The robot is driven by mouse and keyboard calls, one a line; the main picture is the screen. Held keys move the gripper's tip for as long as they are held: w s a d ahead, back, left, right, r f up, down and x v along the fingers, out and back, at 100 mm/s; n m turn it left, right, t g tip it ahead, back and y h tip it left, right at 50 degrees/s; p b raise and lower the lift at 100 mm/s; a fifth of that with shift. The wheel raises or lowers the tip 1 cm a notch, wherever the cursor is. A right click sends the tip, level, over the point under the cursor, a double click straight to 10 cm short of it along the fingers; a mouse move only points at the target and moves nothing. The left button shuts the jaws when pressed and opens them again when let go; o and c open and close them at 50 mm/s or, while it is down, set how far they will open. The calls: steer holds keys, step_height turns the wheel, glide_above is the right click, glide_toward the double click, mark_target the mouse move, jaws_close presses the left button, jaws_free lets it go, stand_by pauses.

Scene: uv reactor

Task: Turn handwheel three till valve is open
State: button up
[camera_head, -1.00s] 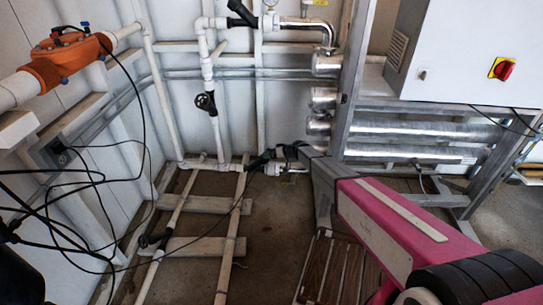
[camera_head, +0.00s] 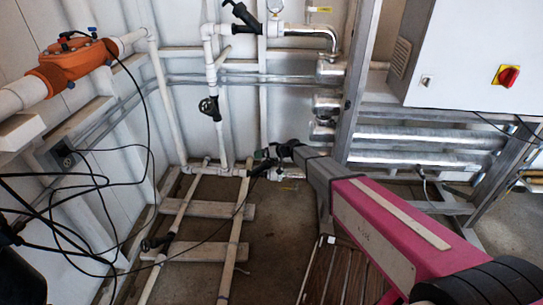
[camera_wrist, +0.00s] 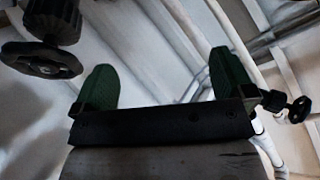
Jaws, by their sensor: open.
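My gripper (camera_head: 275,151) is at the end of my pink arm, close to the low pipe junction by the back wall. In the wrist view my gripper (camera_wrist: 160,80) has its two green fingers wide apart with nothing between them. A black handwheel (camera_wrist: 40,60) is at the upper left there, outside the fingers. A smaller black handwheel (camera_wrist: 299,109) is at the right, also outside them. In the head view one black handwheel (camera_head: 209,107) is on the vertical white pipe and another (camera_head: 156,243) is on the floor pipe. No number labels are readable.
An orange valve body (camera_head: 72,62) is on the left pipe, with loose black cables (camera_head: 90,185) below it. A metal frame (camera_head: 352,95) and a white cabinet (camera_head: 465,55) with a red switch stand at the right. A slatted wooden grate (camera_head: 345,275) lies below my arm.

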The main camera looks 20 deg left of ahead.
steer(key=shift+s+a+r, duration=0.35)
steer(key=shift+s+r, duration=0.2)
steer(key=shift+s, duration=0.2)
steer(key=shift+s+a+r, duration=0.3)
steer(key=shift+s+r, duration=0.2)
steer(key=shift+s, duration=0.25)
